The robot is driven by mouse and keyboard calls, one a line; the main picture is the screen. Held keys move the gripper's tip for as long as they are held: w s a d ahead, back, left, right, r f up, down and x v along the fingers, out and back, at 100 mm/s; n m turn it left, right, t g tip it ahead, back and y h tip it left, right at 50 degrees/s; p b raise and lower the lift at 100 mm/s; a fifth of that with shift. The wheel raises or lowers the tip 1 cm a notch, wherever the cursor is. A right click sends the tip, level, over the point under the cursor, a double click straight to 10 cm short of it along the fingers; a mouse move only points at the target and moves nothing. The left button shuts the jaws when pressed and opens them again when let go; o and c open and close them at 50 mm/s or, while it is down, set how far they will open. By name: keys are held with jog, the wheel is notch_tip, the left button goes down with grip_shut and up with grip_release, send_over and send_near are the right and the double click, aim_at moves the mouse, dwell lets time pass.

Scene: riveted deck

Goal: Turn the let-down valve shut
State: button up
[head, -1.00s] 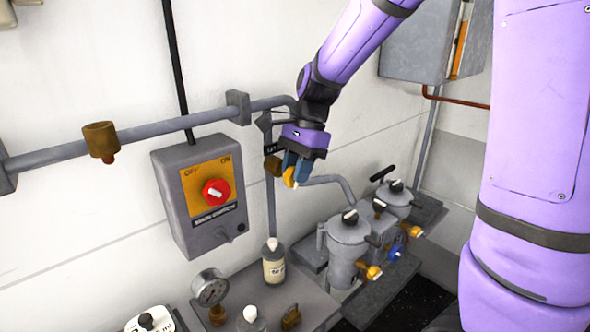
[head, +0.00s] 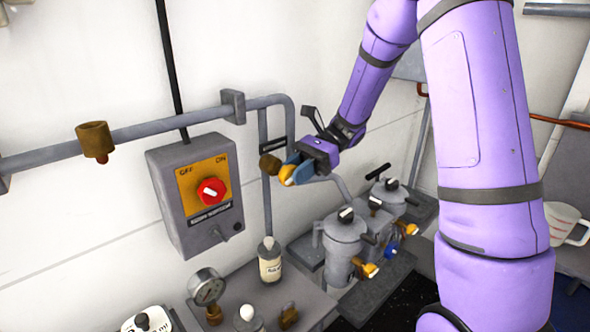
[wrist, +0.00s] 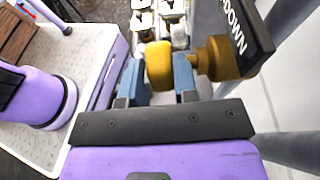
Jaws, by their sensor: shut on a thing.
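The let-down valve has a yellow knob (head: 288,174) on a brass body (head: 269,165), fixed to the grey pipework on the wall. In the wrist view the yellow knob (wrist: 159,65) sits between the blue fingers, with the brass body (wrist: 219,58) just to its right. A dark label plate (wrist: 238,30) above the body shows "DOWN"; the rest of its text is cut off. My gripper (head: 294,170) is shut on the yellow knob, and its fingers (wrist: 158,82) lie on both sides of it. How far the knob is turned cannot be told.
A grey switch box (head: 195,195) with a red knob hangs left of the valve. Below stand a bottle (head: 269,262), a pressure gauge (head: 207,288) and grey filter housings (head: 342,248) with yellow taps. A grey pipe (head: 150,131) runs along the wall.

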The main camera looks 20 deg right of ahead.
jog(key=shift+f+g+y, duration=0.25)
jog(key=shift+g+y, duration=0.25)
jog(key=shift+y, duration=1.1)
jog(key=o, duration=0.9)
jog(key=shift+d, duration=0.1)
jog(key=v, duration=1)
jog(key=shift+w+d+f, duration=0.15)
jog(key=shift+d+f, duration=0.05)
jog(key=shift+d, duration=0.15)
jog(key=shift+r, duration=0.1)
